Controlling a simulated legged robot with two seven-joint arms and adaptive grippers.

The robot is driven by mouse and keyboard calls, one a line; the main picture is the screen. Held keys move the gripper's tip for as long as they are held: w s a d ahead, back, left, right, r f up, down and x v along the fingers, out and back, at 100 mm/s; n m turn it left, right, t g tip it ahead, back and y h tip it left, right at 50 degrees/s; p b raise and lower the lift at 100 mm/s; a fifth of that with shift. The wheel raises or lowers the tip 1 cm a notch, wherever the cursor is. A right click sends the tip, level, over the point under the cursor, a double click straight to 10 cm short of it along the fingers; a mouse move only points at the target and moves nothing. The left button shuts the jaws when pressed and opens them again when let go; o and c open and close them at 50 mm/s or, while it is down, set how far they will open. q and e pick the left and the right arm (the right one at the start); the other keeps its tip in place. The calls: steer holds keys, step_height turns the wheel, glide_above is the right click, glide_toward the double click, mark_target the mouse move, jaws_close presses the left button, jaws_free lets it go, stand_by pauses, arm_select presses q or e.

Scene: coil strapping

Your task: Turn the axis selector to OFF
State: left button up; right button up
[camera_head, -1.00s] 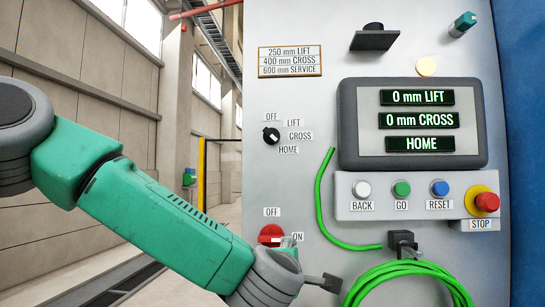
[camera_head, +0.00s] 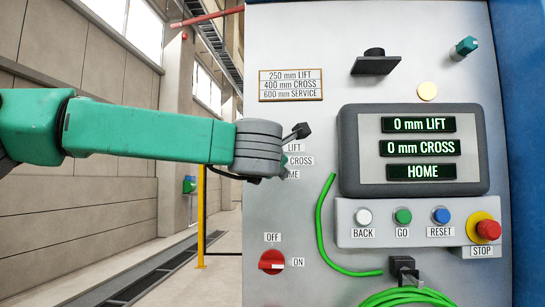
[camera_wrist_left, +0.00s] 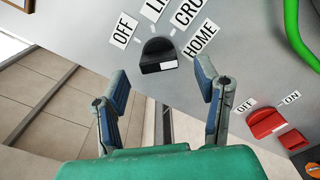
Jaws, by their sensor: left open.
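The axis selector (camera_wrist_left: 158,52) is a black rotary knob with a white mark, on the grey panel. In the left wrist view the labels OFF, LIFT, CROSS and HOME fan out around its upper side. I cannot tell for certain which label it points at. My left gripper (camera_wrist_left: 162,76) is open, with one finger on each side of the knob's lower part and apparently not touching it. In the head view my left wrist covers the selector and the OFF label, and little of the gripper (camera_head: 284,168) shows.
A red ON/OFF switch (camera_head: 272,262) sits below. A green cable (camera_head: 323,215) hangs to the right. The display box (camera_head: 350,150) reads 0 mm LIFT, 0 mm CROSS, HOME. Below it are the BACK, GO and RESET buttons and the red STOP button (camera_head: 488,229).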

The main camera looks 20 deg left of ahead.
arm_select(q)
steer(key=p+x, duration=0.1)
steer(key=x, duration=0.3)
steer(key=shift+a, duration=0.1)
steer(key=c, duration=1.2)
steer(key=shift+o, duration=0.2)
steer(key=shift+f, duration=0.1)
